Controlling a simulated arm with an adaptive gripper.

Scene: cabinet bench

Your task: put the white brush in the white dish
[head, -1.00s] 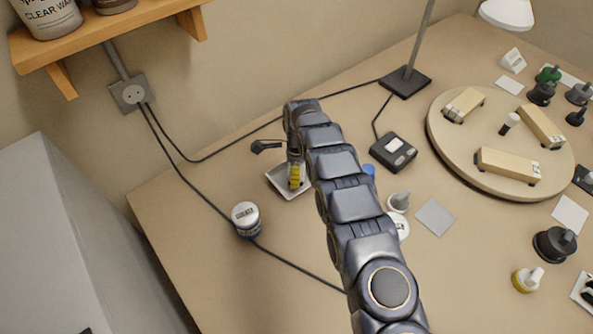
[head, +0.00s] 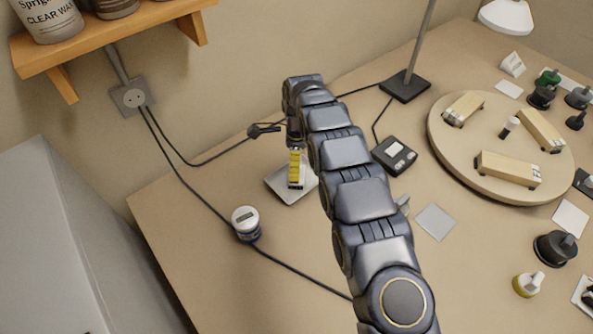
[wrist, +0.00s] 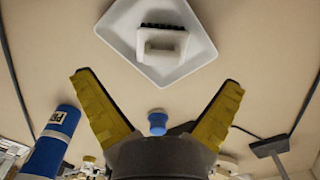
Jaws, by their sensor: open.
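The white dish (head: 285,194) lies on the bench left of my arm; it also shows in the wrist view (wrist: 166,76). The white brush (wrist: 162,44), a white block with dark bristles along one side, lies inside the dish, apart from my fingers. In the head view my gripper and arm largely hide the brush. My gripper (head: 296,168) has yellow finger pads and is above the dish. In the wrist view my gripper (wrist: 158,92) has its fingers spread wide with nothing between the tips.
A white-lidded jar (head: 246,221) stands left of my arm, beside a cable on the bench. A black device (head: 394,155) and a lamp base (head: 405,86) are to the right. A round board (head: 470,170) holds wooden blocks. The bench left of the dish is largely clear.

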